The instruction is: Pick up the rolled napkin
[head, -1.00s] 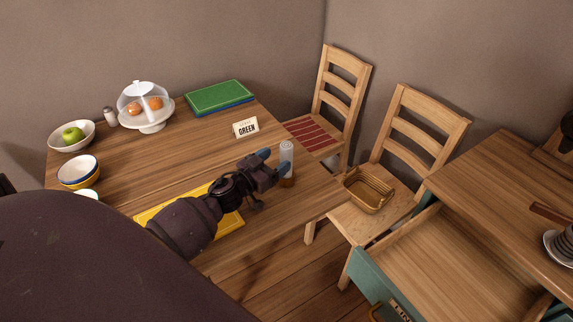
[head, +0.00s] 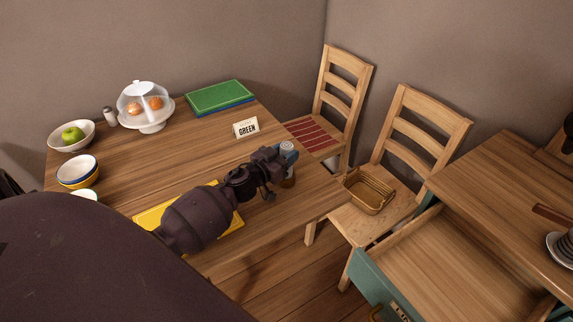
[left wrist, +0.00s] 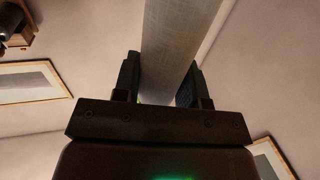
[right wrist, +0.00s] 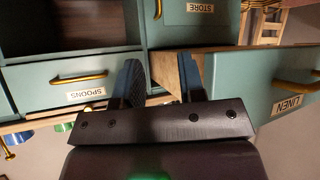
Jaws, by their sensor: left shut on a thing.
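The rolled napkin (head: 287,147) is a pale grey upright cylinder with a brown base, near the right end of the dining table (head: 170,155). My left gripper (head: 284,160) is shut on it, and its fingers hide the middle of the roll. In the left wrist view the grey roll (left wrist: 172,45) stands between the two fingers (left wrist: 160,82). My right gripper (right wrist: 158,82) is open and empty in front of teal drawers. It is not seen in the head view.
A yellow mat (head: 228,226) lies under my left arm. A basket (head: 368,190) sits on a chair right of the table. A teal drawer (head: 470,262) is pulled open at lower right.

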